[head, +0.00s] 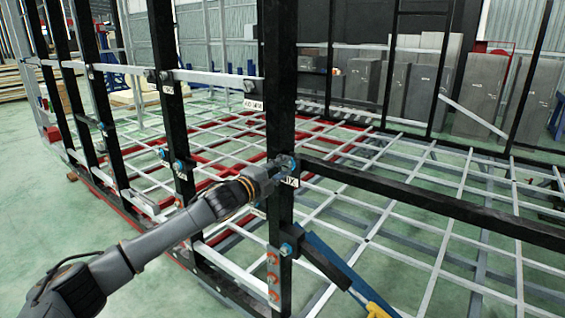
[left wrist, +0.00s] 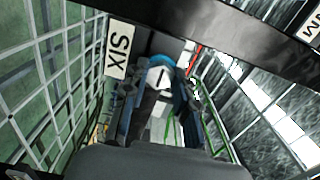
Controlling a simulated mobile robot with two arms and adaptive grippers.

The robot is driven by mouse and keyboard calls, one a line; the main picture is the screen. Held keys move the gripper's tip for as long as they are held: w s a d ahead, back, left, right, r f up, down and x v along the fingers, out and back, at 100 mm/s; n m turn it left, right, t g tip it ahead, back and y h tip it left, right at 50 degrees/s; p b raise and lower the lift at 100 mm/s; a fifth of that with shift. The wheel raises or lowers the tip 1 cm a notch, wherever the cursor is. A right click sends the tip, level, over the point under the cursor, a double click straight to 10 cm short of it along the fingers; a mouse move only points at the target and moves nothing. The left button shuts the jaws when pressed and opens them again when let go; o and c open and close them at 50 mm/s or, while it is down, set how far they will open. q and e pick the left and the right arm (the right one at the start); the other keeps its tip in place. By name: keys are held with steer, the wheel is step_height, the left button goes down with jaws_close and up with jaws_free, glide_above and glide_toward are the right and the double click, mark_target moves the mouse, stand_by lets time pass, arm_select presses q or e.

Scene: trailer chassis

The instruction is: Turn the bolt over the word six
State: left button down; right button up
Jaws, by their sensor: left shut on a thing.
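The bolt (left wrist: 160,74), with a pale head and a blue ring behind it, sits on a black post (head: 281,80) of the chassis. In the left wrist view the white label SIX (left wrist: 118,50) is beside it; in the head view the label (head: 292,181) shows partly, just below the bolt. My left gripper (head: 277,168) reaches the post from the lower left. Its two fingers stand on either side of the bolt head in the left wrist view, shut on it. The fingers partly cover the bolt in the head view. My right gripper is in neither view.
A black rail (head: 430,203) runs right from the post near the bolt. Another blue-ringed bolt (head: 287,249) and a blue bar with a yellow end (head: 335,267) are lower down. More black posts stand to the left. Green floor (head: 40,210) is open at the left.

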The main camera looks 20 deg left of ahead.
arm_select(q)
steer(key=m+p, duration=0.1)
steer(key=m, duration=0.3)
steer(key=m+p, duration=0.1)
steer(key=m, duration=0.1)
steer(key=shift+s+f+m+p, duration=0.1)
steer(key=shift+f+m+p, duration=0.2)
steer(key=shift+f, duration=0.05)
steer(key=m+p, duration=0.1)
steer(key=m, duration=0.4)
steer(key=shift+f, duration=0.1)
steer(key=shift+m+p, duration=0.3)
steer(key=shift+m, duration=0.1)
steer(key=c, duration=1.1)
jaws_free()
steer(key=shift+s, duration=0.1)
steer(key=shift+c, duration=0.2)
steer(key=shift+o, duration=0.5)
steer(key=shift+s+a+r, duration=0.1)
steer(key=shift+r, duration=0.25)
steer(key=v, duration=1.2)
